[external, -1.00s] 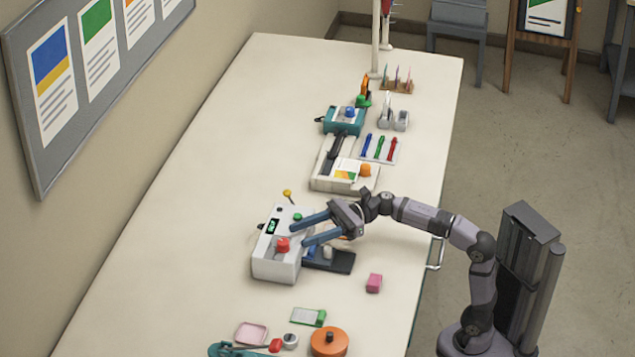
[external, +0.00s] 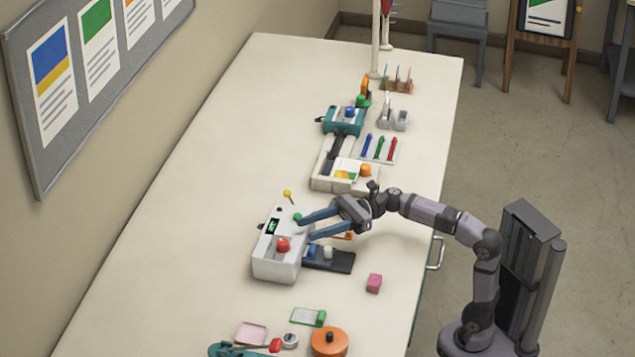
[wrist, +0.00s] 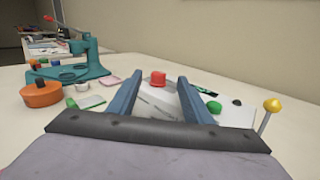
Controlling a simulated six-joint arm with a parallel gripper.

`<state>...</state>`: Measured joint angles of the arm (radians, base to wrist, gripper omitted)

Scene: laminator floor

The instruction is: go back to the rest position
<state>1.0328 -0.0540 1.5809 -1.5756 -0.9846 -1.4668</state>
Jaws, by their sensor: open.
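My gripper (external: 306,228) is open and empty. Its two blue fingers are spread apart above the right side of the white laminator (external: 277,262). The laminator has a red knob (external: 283,244), a green button (external: 297,217), a small green display (external: 273,226) and a yellow-tipped lever (external: 287,194). In the wrist view, the red knob (wrist: 158,78) shows between the fingers, and the yellow-tipped lever (wrist: 272,104) stands to the right of them. My arm reaches in over the table from the right.
A dark tray (external: 340,262) with small blue and white pieces adjoins the laminator. A pink block (external: 374,283) lies to its right. An orange round container (external: 329,341) stands in front. A paper trimmer (external: 330,180) and teal device (external: 344,121) stand behind. The table's left side is clear.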

